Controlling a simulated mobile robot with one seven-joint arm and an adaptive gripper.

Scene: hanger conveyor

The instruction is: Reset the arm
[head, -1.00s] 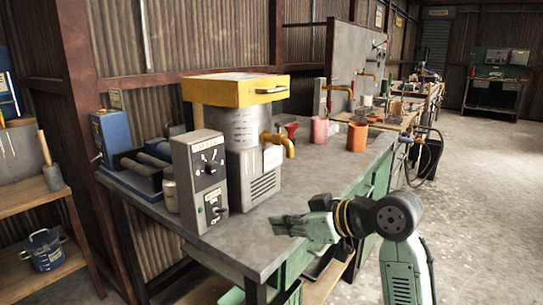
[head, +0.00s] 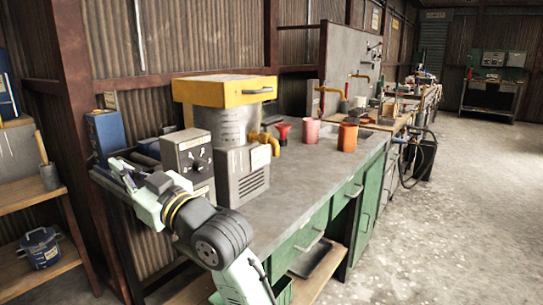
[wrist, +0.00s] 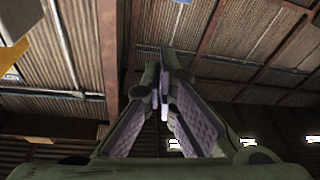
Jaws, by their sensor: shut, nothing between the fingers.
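My gripper (head: 122,172) is at the left of the head view, raised in front of the grey control box (head: 187,158) and the near left corner of the workbench. Its fingers point up and to the left, and it holds nothing. In the wrist view my gripper (wrist: 162,95) has its fingers together, pointing toward the corrugated wall and roof. My forearm hides part of the control box and the bench's near edge.
The workbench (head: 300,180) carries a yellow-topped machine (head: 225,90), a blue box (head: 107,135), a red funnel (head: 282,132), a pink cup (head: 311,130) and an orange cup (head: 347,137). A wooden shelf (head: 45,203) stands at left. The concrete floor (head: 460,200) at right is clear.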

